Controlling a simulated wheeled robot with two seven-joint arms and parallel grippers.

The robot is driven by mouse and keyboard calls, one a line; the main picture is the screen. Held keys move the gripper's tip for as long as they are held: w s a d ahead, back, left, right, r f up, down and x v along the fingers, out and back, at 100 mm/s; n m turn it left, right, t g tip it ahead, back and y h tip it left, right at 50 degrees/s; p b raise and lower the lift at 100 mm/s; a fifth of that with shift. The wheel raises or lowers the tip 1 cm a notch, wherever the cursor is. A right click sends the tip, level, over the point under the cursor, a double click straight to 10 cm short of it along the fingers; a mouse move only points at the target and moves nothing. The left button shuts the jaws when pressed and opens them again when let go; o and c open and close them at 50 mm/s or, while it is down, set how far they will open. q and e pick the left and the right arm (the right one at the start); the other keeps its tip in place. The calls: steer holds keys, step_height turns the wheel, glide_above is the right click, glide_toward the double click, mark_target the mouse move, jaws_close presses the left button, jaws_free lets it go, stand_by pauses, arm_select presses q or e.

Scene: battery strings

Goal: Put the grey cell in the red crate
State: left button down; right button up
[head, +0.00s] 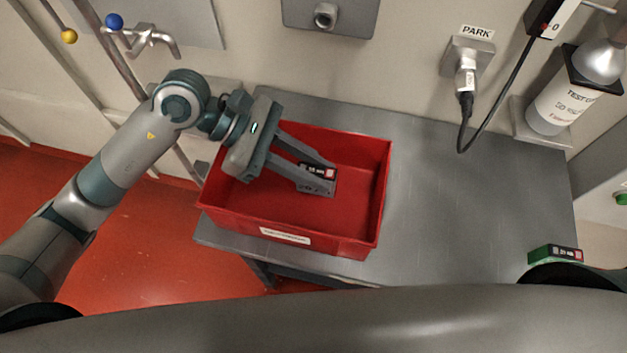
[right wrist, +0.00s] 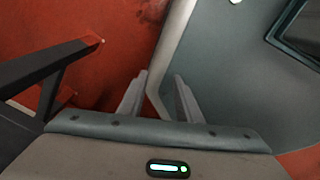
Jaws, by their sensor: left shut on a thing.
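The red crate (head: 372,222) stands on the grey table, with a pale label on its front wall. My left gripper (head: 326,178) reaches in over the crate from the left. It is shut on the grey cell (head: 316,170), whose dark top with a red and white label shows between the fingertips. The fingers hide much of the cell's body, and I cannot tell whether it touches the crate floor. My right gripper (right wrist: 160,76) shows in the right wrist view, with its fingers apart and nothing between them.
A green cell (head: 553,253) stands at the table's right front edge, partly hidden by my body. A socket marked PARK (head: 468,55) with a black cable and a labelled cylinder (head: 565,100) are at the back right. The grey table (head: 460,200) right of the crate is clear.

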arm_select(q)
steer(key=shift+f, duration=0.95)
arm_select(e)
steer(key=shift+w+d+r, duration=0.3)
steer(key=shift+w+r, duration=0.05)
arm_select(q)
steer(key=shift+f+p, duration=0.4)
steer(key=shift+f, duration=0.15)
steer(key=shift+f+p, duration=0.3)
steer(key=shift+f, duration=1)
arm_select(e)
steer(key=shift+a+r, duration=0.5)
steer(key=shift+r, duration=0.05)
arm_select(q)
steer(key=shift+f, duration=0.1)
arm_select(e)
steer(key=shift+f, duration=0.1)
